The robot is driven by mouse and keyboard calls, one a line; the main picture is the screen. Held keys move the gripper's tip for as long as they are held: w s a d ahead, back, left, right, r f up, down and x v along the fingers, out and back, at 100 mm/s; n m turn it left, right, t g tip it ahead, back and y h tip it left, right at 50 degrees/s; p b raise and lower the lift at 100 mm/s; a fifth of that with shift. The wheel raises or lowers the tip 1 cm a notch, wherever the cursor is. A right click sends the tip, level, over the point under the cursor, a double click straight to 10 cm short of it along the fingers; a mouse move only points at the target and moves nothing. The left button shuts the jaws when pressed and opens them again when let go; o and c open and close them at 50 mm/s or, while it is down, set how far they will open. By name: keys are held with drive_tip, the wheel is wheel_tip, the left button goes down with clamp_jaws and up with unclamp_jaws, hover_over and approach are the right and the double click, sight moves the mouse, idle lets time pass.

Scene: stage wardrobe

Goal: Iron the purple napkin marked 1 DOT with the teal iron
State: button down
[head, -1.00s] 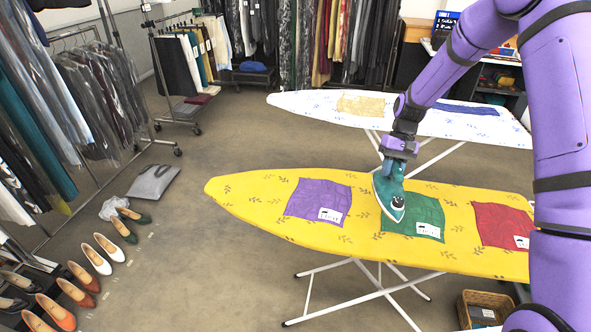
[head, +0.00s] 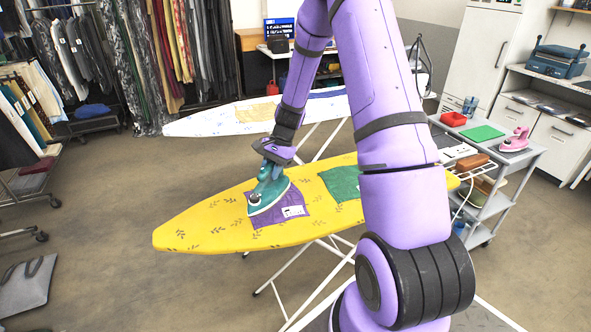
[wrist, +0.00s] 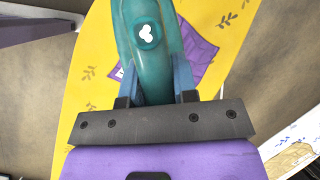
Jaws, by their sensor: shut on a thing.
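The purple napkin (head: 312,221) lies on the yellow ironing board, with a white label card (head: 293,211) whose marking is too small to read. The teal iron (head: 268,192) is over the napkin's left part and covers some of it. I cannot tell whether its soleplate touches the cloth. My gripper (head: 270,172) is shut on the iron's handle from above. In the wrist view, the iron (wrist: 148,60) sits between the two fingers, with purple cloth (wrist: 195,52) showing beside it.
The yellow board (head: 200,228) has clear room left of the napkin. A green napkin (head: 343,183) lies to the right, partly behind my arm. A white ironing board (head: 220,118) stands behind. A grey cart (head: 500,190) at right holds a pink iron (head: 515,140).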

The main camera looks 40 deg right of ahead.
drive_tip(key=s+d+m+t+h, duration=0.1)
drive_tip(key=s+d+m+t, duration=0.2)
drive_tip(key=s+d+m, duration=0.35)
wheel_tip(320, 180, down, 6)
drive_tip(key=w+d+m, duration=0.1)
drive_tip(key=shift+w+f, duration=0.2)
drive_tip(key=shift+w, duration=0.1)
drive_tip(key=shift+d, duration=0.1)
